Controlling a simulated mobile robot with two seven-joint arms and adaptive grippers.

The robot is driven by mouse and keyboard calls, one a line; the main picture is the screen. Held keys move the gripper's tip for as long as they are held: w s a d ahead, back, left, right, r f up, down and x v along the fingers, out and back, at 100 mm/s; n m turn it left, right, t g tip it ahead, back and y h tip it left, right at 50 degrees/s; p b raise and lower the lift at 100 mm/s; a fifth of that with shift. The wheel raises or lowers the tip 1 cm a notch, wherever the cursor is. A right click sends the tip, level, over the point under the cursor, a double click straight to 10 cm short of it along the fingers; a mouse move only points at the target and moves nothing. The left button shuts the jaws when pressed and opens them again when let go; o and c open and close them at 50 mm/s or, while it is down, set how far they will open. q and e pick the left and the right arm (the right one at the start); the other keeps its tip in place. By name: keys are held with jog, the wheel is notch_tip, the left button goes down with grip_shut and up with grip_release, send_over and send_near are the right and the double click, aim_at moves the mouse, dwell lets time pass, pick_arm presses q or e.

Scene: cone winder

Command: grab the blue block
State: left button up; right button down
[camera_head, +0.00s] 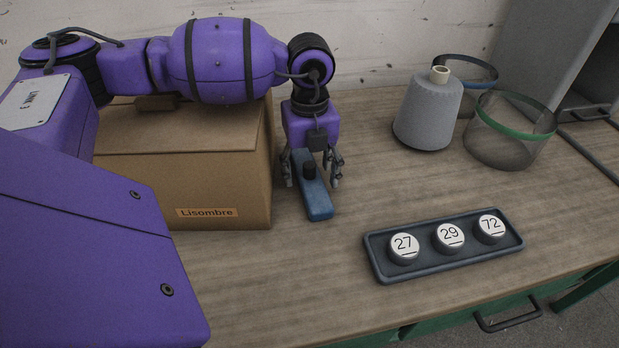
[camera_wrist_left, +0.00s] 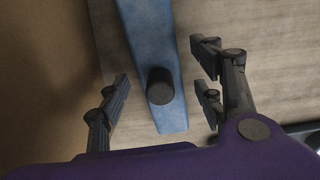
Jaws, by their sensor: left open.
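The blue block (camera_head: 318,201) is long and flat, with a dark round knob on top, and lies on the wooden table just right of the cardboard box. My left gripper (camera_head: 313,180) points down over the block, with its fingers on either side of it near the knob. In the left wrist view the block (camera_wrist_left: 150,40) runs between the two open fingers of the gripper (camera_wrist_left: 163,98), with gaps on both sides. The fingers are apart from it. My right gripper is not in view.
The cardboard box (camera_head: 225,185) marked Lisombre stands close on the left. A grey tray (camera_head: 378,262) with three numbered white caps lies at front right. A grey yarn cone (camera_head: 428,115) and a green-rimmed mesh ring (camera_head: 505,145) stand at back right. Table between is clear.

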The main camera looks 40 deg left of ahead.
pick_arm(q)
jog(key=shift+r, duration=0.1)
grip_shut()
jog(key=shift+w, duration=0.1)
